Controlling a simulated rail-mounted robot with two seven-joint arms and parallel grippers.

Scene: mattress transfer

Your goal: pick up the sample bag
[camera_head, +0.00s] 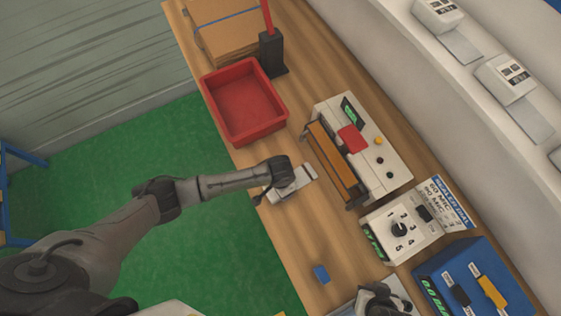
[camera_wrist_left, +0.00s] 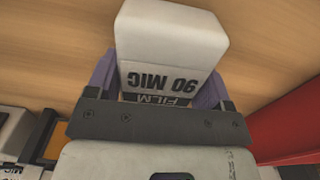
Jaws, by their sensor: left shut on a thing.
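The sample bag (camera_wrist_left: 172,45) is a pale, rounded, block-like pack with an upside-down "FILM 90 MIC" label in the left wrist view. My left gripper (camera_wrist_left: 160,100) is shut on it, with purplish fingers at both its sides. In the head view my left gripper (camera_head: 285,187) is low over the wooden table, between the red bin and the sealer; which pale part there is the bag is hard to tell. Whether the bag touches the table is unclear. My right gripper (camera_head: 378,298) is at the bottom edge, partly cut off, its jaws not clear.
A red bin (camera_head: 240,127) stands on the table (camera_head: 285,235) above the left gripper. The sealer (camera_head: 377,160), a dial box (camera_head: 400,229) and a blue box (camera_head: 465,265) line the right. A small blue block (camera_head: 321,273) lies at the front. Cardboard boxes (camera_head: 225,40) stand behind.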

